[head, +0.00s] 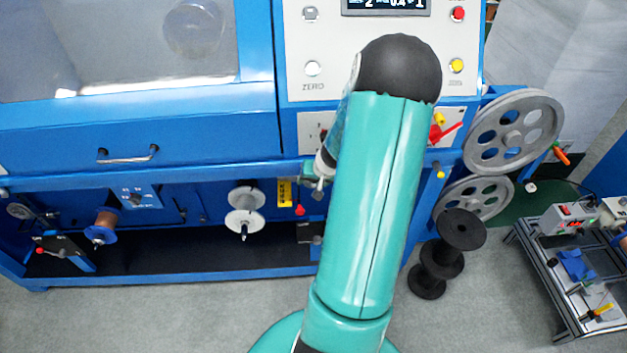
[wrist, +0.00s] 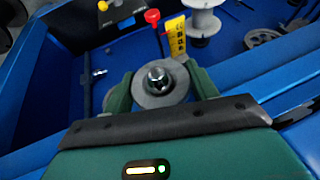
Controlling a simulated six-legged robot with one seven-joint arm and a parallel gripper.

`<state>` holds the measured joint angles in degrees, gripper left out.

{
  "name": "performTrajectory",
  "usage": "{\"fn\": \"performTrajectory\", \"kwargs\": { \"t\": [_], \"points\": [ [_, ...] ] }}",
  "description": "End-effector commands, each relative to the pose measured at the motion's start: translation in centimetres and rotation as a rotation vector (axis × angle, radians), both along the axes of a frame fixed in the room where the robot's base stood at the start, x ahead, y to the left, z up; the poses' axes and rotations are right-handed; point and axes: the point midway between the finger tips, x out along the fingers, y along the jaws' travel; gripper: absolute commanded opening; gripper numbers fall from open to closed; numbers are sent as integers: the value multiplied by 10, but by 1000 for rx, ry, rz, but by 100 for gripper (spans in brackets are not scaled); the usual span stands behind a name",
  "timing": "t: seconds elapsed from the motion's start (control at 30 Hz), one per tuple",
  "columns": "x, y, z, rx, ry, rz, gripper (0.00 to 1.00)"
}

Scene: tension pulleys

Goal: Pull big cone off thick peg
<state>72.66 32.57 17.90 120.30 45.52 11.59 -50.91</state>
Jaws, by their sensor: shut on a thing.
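The big cone (wrist: 178,91) shows in the wrist view as a grey, round piece seen end-on, between the two green fingers of my gripper (wrist: 160,88). A shiny, rounded metal tip, which looks like the thick peg (wrist: 157,77), shows in the cone's centre. The cone is around it; how deep the peg sits inside cannot be seen. My gripper is shut on the cone's sides. In the head view my gripper (head: 313,178) is small, at the blue machine's front edge, and partly hidden by my teal arm.
A blue machine frame (wrist: 255,88) runs close beside my gripper. A red knob (wrist: 152,16), a yellow label (wrist: 176,38) and a white spool (wrist: 203,22) lie beyond it. Grey pulley wheels (head: 513,131) and black spools (head: 461,229) stand at the right in the head view.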

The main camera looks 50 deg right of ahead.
Motion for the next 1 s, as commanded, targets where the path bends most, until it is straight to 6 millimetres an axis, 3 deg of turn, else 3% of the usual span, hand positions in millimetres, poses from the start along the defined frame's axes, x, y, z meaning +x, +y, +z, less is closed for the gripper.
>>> {"fn": "performTrajectory", "kwargs": {
  "t": [1.0],
  "points": [
    [-13, 14, 0, 0, 0, 0, 32]
  ]
}}
